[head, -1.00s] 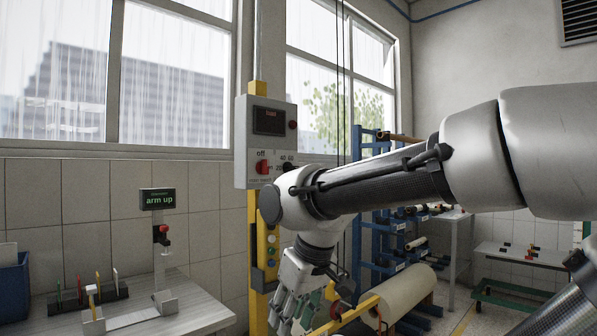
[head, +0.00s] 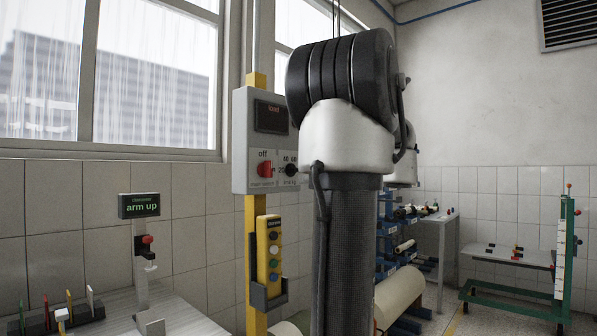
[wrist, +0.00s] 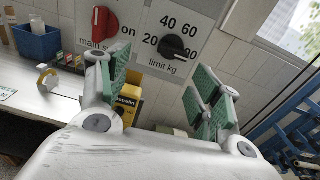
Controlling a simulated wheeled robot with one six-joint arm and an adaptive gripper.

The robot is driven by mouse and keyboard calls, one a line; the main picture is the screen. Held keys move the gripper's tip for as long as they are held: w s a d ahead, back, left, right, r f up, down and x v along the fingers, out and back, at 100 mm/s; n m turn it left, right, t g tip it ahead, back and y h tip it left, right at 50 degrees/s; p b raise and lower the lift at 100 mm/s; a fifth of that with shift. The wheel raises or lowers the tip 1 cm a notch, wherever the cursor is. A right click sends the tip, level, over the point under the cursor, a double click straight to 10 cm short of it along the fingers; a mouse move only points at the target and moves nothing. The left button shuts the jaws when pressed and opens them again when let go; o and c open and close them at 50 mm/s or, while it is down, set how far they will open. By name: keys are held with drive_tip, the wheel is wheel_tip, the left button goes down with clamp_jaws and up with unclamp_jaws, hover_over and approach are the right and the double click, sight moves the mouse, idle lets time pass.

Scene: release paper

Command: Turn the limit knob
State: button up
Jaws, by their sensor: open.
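The limit knob (wrist: 173,46) is a black round knob with a pointer on a grey panel, marked 20, 40 and 60 above "limit kg" in the wrist view. In the head view the limit knob (head: 290,170) shows at the right of the grey control box (head: 240,140), partly beside my arm. In the wrist view my gripper (wrist: 160,90) is open, its green-padded fingers spread wide. The knob appears between and beyond the fingertips, apart from them. My gripper is hidden behind my arm in the head view.
A red main switch knob (wrist: 104,22) sits left of the limit knob. A yellow button pendant (head: 269,250) hangs below the box on a yellow post. A bench with an "arm up" display (head: 140,206) stands left, and a blue rack (head: 395,255) with rolls stands behind my arm.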

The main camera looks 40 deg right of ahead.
sight(295, 170)
drive_tip(key=w+r, duration=0.1)
drive_tip(key=w, duration=0.6)
drive_tip(key=shift+d+m+h, duration=0.3)
drive_tip(key=shift+d+m, duration=0.1)
drive_tip(key=shift+d, duration=0.05)
drive_tip(key=shift+w, duration=0.1)
drive_tip(key=c, duration=1)
